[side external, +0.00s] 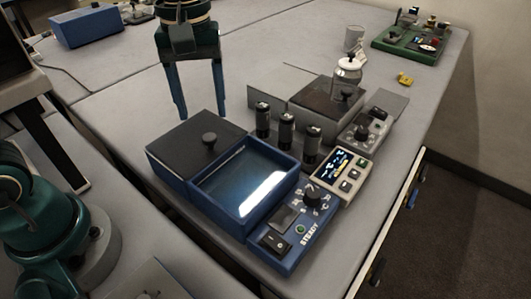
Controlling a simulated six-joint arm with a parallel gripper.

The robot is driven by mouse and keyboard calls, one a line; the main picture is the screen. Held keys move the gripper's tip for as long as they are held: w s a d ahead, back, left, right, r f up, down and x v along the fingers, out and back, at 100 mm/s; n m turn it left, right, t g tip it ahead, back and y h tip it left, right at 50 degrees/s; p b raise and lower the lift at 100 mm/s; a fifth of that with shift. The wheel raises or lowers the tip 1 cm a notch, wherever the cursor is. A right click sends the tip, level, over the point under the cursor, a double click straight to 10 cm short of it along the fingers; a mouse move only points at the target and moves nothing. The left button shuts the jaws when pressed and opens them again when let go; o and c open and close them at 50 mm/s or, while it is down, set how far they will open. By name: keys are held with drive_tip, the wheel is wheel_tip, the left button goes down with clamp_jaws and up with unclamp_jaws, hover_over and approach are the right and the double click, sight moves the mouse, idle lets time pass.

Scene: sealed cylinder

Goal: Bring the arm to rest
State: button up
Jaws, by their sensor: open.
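My gripper (202,112) hangs at the upper middle of the side external view, pointing down. Its two blue fingers are apart and nothing shows between them. It is above and behind the blue water bath (215,232), left of the dark cylinders. The bath has an open basin with clear liquid and a bright reflection. A dark lid with a round knob (209,139) covers or lies at its back-left part. Several dark capped cylinders (286,131) stand upright in a row behind the bath.
A grey device with a glass flask (347,75) stands behind the cylinders. A control box with a lit display (344,175) is beside the bath. A green tray (416,42) sits at the far right, a blue box (88,25) at the far left. Table left of the bath is clear.

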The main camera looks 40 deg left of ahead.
drive_tip(key=shift+r, duration=0.4)
drive_tip(key=s+a+m+t, duration=0.1)
drive_tip(key=s+m+t, duration=0.4)
drive_tip(key=s+m, duration=0.4)
drive_tip(key=shift+s+a+r+t, duration=0.15)
drive_tip(key=shift+s+t, duration=0.15)
drive_tip(key=shift+s, duration=0.9)
